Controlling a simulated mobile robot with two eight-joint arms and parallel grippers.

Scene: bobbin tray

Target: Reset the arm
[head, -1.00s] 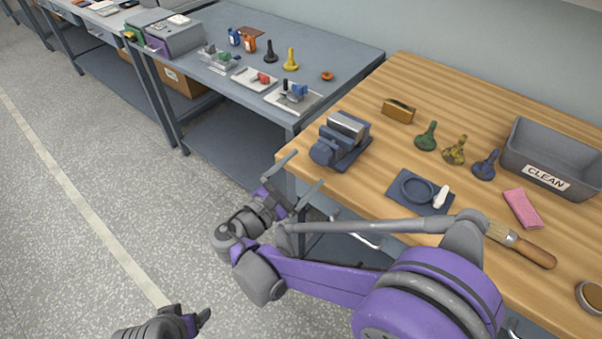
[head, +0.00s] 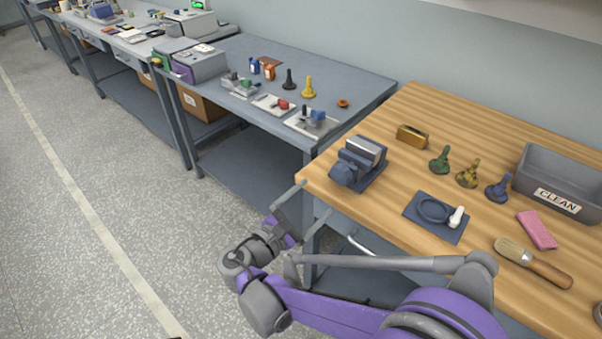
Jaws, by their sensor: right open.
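My right arm is purple and grey and reaches in from the lower right. Its gripper (head: 317,198) is open and empty, with its two thin grey fingers apart near the left front corner of the wooden bench (head: 345,205). It holds nothing. My left gripper is out of view at the bottom edge.
A grey bench (head: 350,78) stands behind. The floor at left is clear.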

